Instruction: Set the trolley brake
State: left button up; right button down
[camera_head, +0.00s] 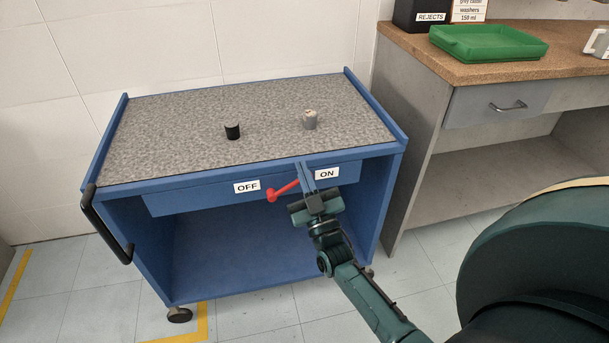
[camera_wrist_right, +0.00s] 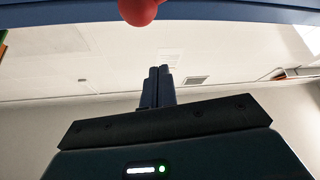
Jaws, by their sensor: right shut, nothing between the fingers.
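The blue trolley (camera_head: 163,188) stands against the tiled wall. Its brake lever (camera_head: 285,189) is red with a ball knob, and it slants down to the left, the knob under the OFF label (camera_head: 247,186). The ON label (camera_head: 327,174) is to the right. My right gripper (camera_head: 303,172) is shut and empty, its fingers between the labels beside the lever's right end; I cannot tell if they touch it. In the right wrist view the shut fingers (camera_wrist_right: 158,85) point up, and the red knob (camera_wrist_right: 138,9) is above and slightly left. My left gripper is out of view.
A black handle (camera_head: 104,226) sticks out at the trolley's left. A bench (camera_head: 470,70) with a green tray (camera_head: 488,42) and a rejects bin (camera_head: 421,14) stands at right.

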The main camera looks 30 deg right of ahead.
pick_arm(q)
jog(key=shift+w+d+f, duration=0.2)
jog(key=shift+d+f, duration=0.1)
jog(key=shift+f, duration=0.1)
pick_arm(e)
jog(key=d+v, duration=0.1)
jog(key=v, duration=0.8)
jog(key=shift+a+f, duration=0.2)
jog(key=shift+f, duration=0.15)
jog(key=shift+s, duration=0.1)
pick_arm(q)
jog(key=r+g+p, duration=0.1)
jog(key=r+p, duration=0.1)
jog(key=p, duration=0.7)
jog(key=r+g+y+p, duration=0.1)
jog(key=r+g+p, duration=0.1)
jog(key=p, duration=0.7)
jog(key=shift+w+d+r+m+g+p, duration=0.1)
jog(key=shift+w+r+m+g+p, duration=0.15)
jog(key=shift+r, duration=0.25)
pick_arm(e)
jog(key=s+a+r+g+y, duration=0.6)
jog(key=s+a+r+g, duration=0.2)
jog(key=s+a+g, duration=0.4)
jog(key=shift+s+a+n+g, duration=0.25)
jog(key=shift+s+n+g, duration=0.05)
jog(key=shift+s+g, duration=0.3)
